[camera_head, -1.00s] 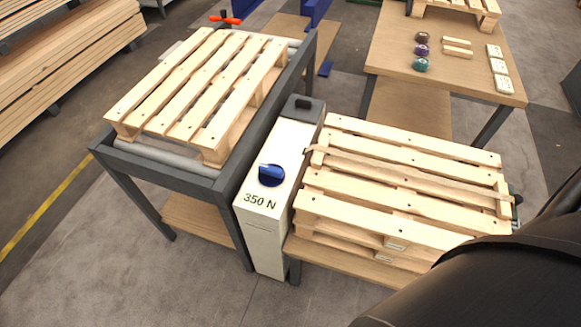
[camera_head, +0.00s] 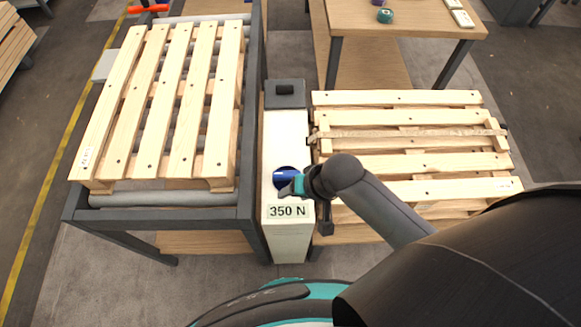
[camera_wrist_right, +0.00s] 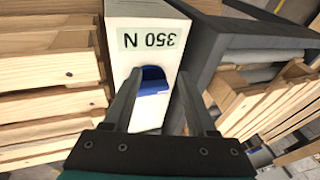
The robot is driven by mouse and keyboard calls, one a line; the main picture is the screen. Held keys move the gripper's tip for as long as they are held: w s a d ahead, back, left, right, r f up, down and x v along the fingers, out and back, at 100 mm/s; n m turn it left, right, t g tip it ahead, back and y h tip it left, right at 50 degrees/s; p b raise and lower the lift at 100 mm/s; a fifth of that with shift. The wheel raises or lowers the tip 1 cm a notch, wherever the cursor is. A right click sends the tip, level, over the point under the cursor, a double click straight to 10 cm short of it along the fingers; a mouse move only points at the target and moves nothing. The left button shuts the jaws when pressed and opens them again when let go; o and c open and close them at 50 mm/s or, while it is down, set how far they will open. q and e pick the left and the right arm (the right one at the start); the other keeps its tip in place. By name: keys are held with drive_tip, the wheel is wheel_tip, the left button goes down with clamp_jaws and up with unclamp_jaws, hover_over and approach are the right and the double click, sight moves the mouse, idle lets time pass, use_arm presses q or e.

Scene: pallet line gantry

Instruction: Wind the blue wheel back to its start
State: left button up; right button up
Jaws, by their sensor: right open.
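The blue wheel (camera_head: 285,177) is a round knob on the top of a white box (camera_head: 288,240) labelled "350 N". My right gripper (camera_head: 294,186) is at the wheel and partly covers its right side in the head view. In the right wrist view the blue wheel (camera_wrist_right: 152,80) shows between and beyond the two fingers of the right gripper (camera_wrist_right: 158,92), which are spread apart. I cannot tell whether a finger touches it. My left gripper is not in view.
A pallet (camera_head: 172,100) lies on a dark-framed roller table (camera_head: 252,120) left of the box. Strapped, stacked pallets (camera_head: 410,160) stand close on its right. A wooden table (camera_head: 400,22) is behind. Grey floor (camera_head: 110,260) is free at the front left.

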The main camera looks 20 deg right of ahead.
wheel_tip(320, 180, up, 2)
drive_tip(key=w+m+y, duration=0.1)
drive_tip(key=w+m, duration=0.2)
drive_tip(key=m+g, duration=0.2)
drive_tip(key=m, duration=1.3)
approach(287, 173)
drive_tip(key=b+x, duration=0.4)
drive_tip(key=x, duration=0.4)
drive_tip(key=shift+a+f+b, duration=0.1)
drive_tip(key=shift+f+b, duration=0.3)
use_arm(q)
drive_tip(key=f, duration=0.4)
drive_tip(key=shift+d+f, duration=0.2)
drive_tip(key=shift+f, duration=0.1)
use_arm(e)
clamp_jaws()
